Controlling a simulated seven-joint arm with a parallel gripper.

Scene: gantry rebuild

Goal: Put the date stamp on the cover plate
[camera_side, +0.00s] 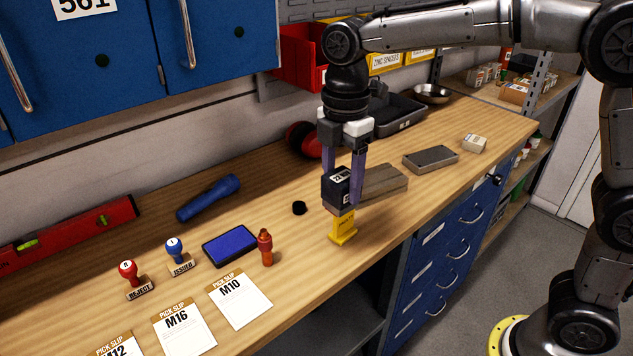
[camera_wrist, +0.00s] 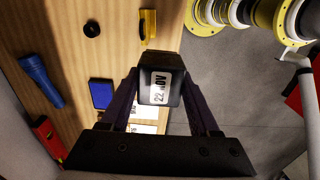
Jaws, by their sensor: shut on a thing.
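The date stamp (camera_side: 337,188) is a dark block with a white label. In the wrist view the date stamp (camera_wrist: 160,86) shows "22 NOV" between the two fingers. My gripper (camera_side: 343,182) is shut on it and holds it over the front part of the bench. In the side view its lower end overlaps a small yellow stand (camera_side: 343,231); I cannot tell whether they touch. A flat dark-topped grey plate (camera_side: 430,158) and a grey-brown block (camera_side: 383,182) lie to the right on the bench. I cannot tell for sure which is the cover plate.
A black disc (camera_side: 299,208) and a blue torch (camera_side: 208,197) are behind. A small pale box (camera_side: 475,143) stands far right.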

